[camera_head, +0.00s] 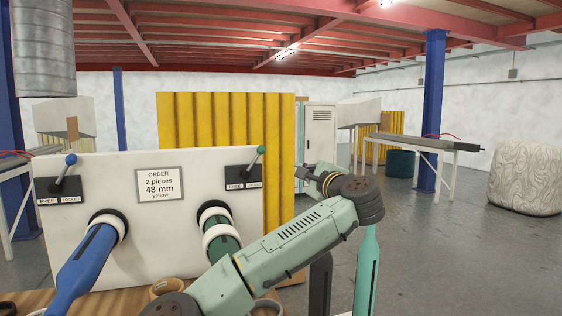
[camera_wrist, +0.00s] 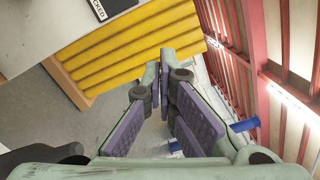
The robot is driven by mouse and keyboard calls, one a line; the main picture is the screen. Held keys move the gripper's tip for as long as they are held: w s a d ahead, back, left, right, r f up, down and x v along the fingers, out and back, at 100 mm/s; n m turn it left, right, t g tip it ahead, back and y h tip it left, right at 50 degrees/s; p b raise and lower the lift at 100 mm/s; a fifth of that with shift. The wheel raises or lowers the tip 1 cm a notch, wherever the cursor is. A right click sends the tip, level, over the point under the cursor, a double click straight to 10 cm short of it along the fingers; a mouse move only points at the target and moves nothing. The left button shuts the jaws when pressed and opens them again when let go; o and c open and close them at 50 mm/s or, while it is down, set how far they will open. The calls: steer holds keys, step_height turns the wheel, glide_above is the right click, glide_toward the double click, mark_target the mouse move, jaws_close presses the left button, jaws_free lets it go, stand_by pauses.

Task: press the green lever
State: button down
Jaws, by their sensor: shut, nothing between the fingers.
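My gripper (camera_head: 303,173) is right of the panel, apart from the lever, and partly hidden by my wrist. In the wrist view, my gripper (camera_wrist: 159,62) has its purple-padded fingers shut and empty. The lever does not show there; only a corner of a black plate (camera_wrist: 113,8) lettered LOCKED shows at the top.
A blue lever (camera_head: 66,172) stands at the panel's upper left. A blue spindle (camera_head: 84,258) and a green spindle (camera_head: 222,238) stick out below. An order sign (camera_head: 161,186) is between the levers. A yellow corrugated board (camera_head: 279,150) stands behind.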

mark_target(255, 159)
steer(key=w+a+r+p, duration=0.1)
steer(key=w+a+p, duration=0.4)
steer(key=w+a, duration=0.2)
steer(key=shift+w+r+p, duration=0.3)
steer(key=shift+w+r, duration=0.05)
steer(key=shift+w, duration=0.6)
steer(key=shift+a, duration=0.1)
steer(key=shift+a+r+n+b, duration=0.15)
steer(key=shift+r+n+b, duration=0.15)
steer(key=shift+n, duration=0.6)
